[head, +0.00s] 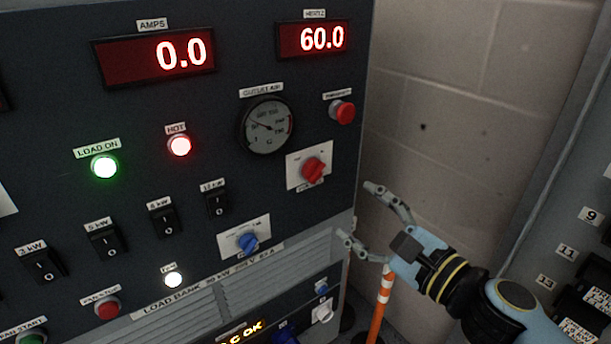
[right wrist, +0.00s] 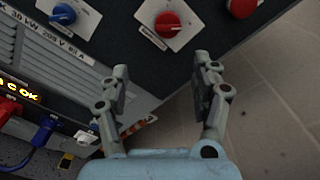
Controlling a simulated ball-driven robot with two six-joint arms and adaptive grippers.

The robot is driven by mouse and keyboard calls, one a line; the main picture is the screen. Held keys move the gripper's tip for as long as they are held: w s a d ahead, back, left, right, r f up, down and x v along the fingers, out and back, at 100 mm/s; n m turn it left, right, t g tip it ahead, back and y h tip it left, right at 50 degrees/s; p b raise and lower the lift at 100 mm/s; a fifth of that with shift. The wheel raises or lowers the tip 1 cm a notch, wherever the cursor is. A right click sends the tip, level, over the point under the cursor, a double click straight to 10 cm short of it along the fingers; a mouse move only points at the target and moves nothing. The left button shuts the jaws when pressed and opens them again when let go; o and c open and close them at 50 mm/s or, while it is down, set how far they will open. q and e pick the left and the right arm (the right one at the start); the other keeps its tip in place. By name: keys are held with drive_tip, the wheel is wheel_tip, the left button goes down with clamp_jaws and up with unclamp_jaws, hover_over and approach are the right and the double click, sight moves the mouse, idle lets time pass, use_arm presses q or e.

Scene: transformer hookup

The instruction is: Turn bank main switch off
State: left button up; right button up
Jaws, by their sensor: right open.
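The load bank panel (head: 60,130) fills the left of the head view. A red rotary switch (head: 313,170) on a white plate sits at its lower right; its label is too small to read. The same red knob shows in the right wrist view (right wrist: 168,24), ahead of the fingers. A blue rotary switch (head: 247,241) on a white plate is lower left of it, also seen in the right wrist view (right wrist: 63,15). My right gripper (head: 360,215) is open and empty, to the right of and below the red switch, apart from it. My left gripper is not in view.
A red push button (head: 342,111) sits above the red switch. Black rocker switches (head: 165,218), lit lamps (head: 104,166) and a round gauge (head: 267,126) share the panel. An orange-and-white post (head: 381,300) stands below my gripper. A grey breaker cabinet (head: 560,200) is at right.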

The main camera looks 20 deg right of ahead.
sight(320, 175)
drive_tip(key=x, duration=0.3)
drive_tip(key=r+p+x, duration=0.1)
drive_tip(key=x, duration=0.2)
drive_tip(key=r+p+x, duration=0.1)
drive_tip(key=x, duration=0.3)
drive_tip(key=shift+w+a, duration=0.3)
drive_tip(key=shift+w, duration=0.35)
drive_tip(key=c, duration=1.2)
